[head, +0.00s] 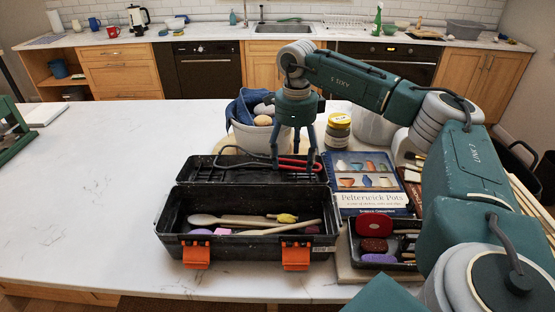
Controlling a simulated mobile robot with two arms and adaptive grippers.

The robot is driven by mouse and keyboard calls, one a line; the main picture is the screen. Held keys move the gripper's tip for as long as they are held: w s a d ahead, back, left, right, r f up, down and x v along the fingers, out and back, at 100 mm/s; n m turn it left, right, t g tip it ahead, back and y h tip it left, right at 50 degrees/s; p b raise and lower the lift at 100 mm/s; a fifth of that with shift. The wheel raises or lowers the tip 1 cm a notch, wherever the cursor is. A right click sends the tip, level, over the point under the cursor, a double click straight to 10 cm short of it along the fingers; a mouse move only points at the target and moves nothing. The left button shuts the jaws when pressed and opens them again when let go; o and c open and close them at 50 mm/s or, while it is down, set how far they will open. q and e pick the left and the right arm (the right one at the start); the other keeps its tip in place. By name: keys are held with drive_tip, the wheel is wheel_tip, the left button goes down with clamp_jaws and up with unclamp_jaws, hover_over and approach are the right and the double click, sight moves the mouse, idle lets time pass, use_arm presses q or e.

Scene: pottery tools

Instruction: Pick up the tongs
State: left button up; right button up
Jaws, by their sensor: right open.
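The tongs (295,162), with red handles and a long dark metal end, lie across the open lid of the black toolbox (253,249). The dark end reaches left in a loop. My right gripper (294,166) points down over the red handles, its fingers apart and on either side of them. It is open, and I cannot tell whether a finger touches the tongs. The fingers hide parts of the handles. My left gripper is not in view.
The toolbox tray holds wooden tools and a yellow piece. Behind stand a white bucket (252,138) with a blue cloth and a yellow-lidded jar (338,131). A book (371,200) and a tool tray (358,268) lie to the right.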

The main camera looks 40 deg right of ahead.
drive_tip(key=shift+f, duration=0.55)
drive_tip(key=c, duration=1.3)
drive_tip(key=shift+c, duration=0.2)
